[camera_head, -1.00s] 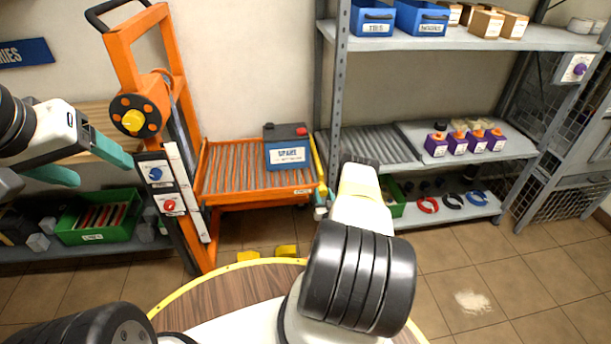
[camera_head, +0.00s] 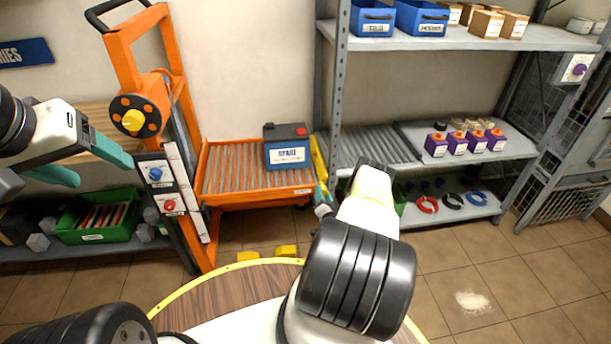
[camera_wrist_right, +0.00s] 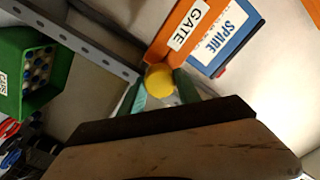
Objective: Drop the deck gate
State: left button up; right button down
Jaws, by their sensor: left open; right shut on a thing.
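The deck gate (camera_head: 319,160) is a yellow bar along the right end of the orange roller deck (camera_head: 255,198). In the right wrist view, a round yellow knob (camera_wrist_right: 159,79) sits between the teal fingers of my right gripper (camera_wrist_right: 160,88), just by the deck's GATE label (camera_wrist_right: 187,27). The right gripper is shut on this knob; the fingers also show at the deck's right front corner in the head view (camera_head: 322,196). My forearm hides part of that area. My left gripper (camera_head: 104,172) is open and empty, left of the orange lift's mast.
A blue and grey SPARE battery (camera_head: 287,148) stands on the deck's far right. Grey shelf rollers (camera_head: 370,147) lie just beyond the gate. The shelf's upright post (camera_head: 339,80) stands close by. A green bin (camera_head: 100,217) sits at left.

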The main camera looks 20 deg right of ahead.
jog(key=m, duration=0.5)
jog(key=shift+f+m, duration=0.1)
jog(key=shift+m, duration=0.2)
jog(key=m, duration=0.5)
jog(key=shift+m, duration=0.3)
jog(key=c, duration=0.9)
grip_release()
jog(key=shift+o, duration=0.2)
jog(key=shift+s, duration=0.1)
jog(key=v, duration=0.7)
jog(key=shift+s, duration=0.35)
jog(key=shift+a, duration=0.1)
